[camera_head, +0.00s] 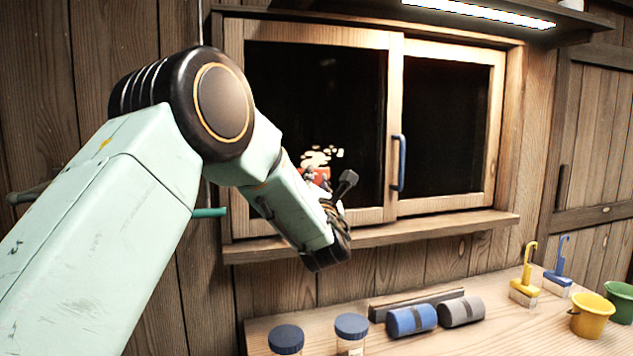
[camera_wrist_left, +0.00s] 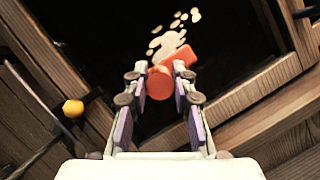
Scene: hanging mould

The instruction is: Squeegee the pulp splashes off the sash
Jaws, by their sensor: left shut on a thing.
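The sash (camera_head: 315,110) is the left wood-framed dark pane of a window, with a blue upright handle (camera_head: 399,162). Cream pulp splashes (camera_head: 318,157) cluster low on its glass; they also show in the wrist view (camera_wrist_left: 168,42). My left gripper (camera_head: 335,190) is in front of the lower glass. In the wrist view (camera_wrist_left: 160,76) its fingers close on an orange-red squeegee (camera_wrist_left: 180,57), whose head lies just below the splashes and partly overlaps them. In the head view only a bit of the squeegee (camera_head: 320,174) shows. I cannot tell whether it touches the glass. My right gripper is out of view.
A wooden sill (camera_head: 375,235) runs under the window. The bench (camera_head: 480,335) below holds blue-lidded jars (camera_head: 286,339), a blue roll (camera_head: 411,320), a grey roll (camera_head: 461,311), yellow (camera_head: 524,285) and blue (camera_head: 559,275) brushes, and yellow (camera_head: 591,318) and green (camera_head: 619,304) buckets.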

